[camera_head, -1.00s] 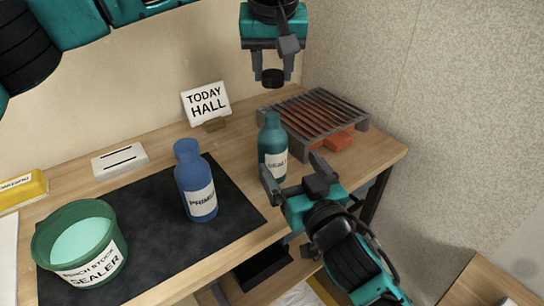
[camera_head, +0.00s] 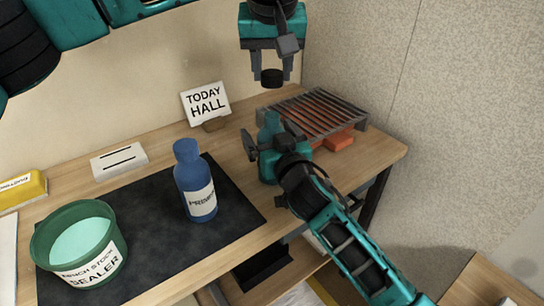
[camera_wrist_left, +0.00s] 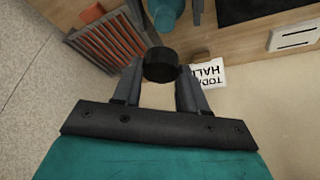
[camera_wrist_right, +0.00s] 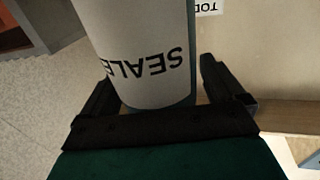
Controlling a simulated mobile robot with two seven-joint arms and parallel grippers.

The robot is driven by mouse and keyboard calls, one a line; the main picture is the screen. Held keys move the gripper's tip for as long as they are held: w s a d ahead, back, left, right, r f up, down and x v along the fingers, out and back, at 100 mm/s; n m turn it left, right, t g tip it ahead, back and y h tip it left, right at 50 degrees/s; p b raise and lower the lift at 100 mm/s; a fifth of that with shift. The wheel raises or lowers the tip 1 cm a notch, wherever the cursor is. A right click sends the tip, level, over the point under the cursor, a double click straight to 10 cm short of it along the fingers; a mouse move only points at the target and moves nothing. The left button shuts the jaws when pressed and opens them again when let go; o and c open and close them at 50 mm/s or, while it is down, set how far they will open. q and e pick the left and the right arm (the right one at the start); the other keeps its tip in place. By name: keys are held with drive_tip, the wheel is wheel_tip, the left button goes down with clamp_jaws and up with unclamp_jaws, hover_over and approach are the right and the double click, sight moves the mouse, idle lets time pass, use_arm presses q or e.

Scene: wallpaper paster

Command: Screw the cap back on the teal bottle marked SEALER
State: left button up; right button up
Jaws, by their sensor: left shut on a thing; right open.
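The teal SEALER bottle (camera_head: 271,122) stands upright on the table, mostly hidden behind my right gripper in the head view. In the right wrist view its white label (camera_wrist_right: 148,60) fills the space between the fingers. My right gripper (camera_head: 268,143) is open, with a finger on each side of the bottle. My left gripper (camera_head: 271,76) is shut on the black cap (camera_head: 272,78), held in the air above and behind the bottle. The cap also shows in the left wrist view (camera_wrist_left: 160,65), apart from the bottle.
A blue PRIMER bottle (camera_head: 196,184) stands on the dark mat (camera_head: 150,228). A green SEALER tub (camera_head: 80,245) is at the left. A slatted rack (camera_head: 318,112) with an orange block (camera_head: 338,140) stands behind right. A TODAY HALL sign (camera_head: 206,104) is at the back.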

drive_tip(key=shift+c, duration=0.4)
drive_tip(key=c, duration=1.4)
use_arm(q)
hover_over(273, 114)
drive_tip(key=shift+s+a+f, duration=0.1)
drive_tip(key=shift+s+f, duration=0.15)
drive_tip(key=shift+f, duration=1)
drive_tip(key=shift+s+f, duration=0.2)
drive_tip(key=shift+f, duration=1)
use_arm(e)
drive_tip(key=shift+c, duration=0.2)
use_arm(q)
drive_tip(key=shift+f, duration=0.95)
drive_tip(key=shift+f, duration=0.5)
use_arm(e)
clamp_jaws()
use_arm(q)
drive_tip(key=m+h, duration=0.1)
drive_tip(key=m, duration=0.2)
drive_tip(key=shift+a+f+m, duration=0.1)
drive_tip(key=shift+a+m, duration=0.05)
drive_tip(key=shift+m, duration=0.25)
drive_tip(key=m+h, duration=0.1)
drive_tip(key=m, duration=0.2)
drive_tip(key=shift+g+h, duration=0.3)
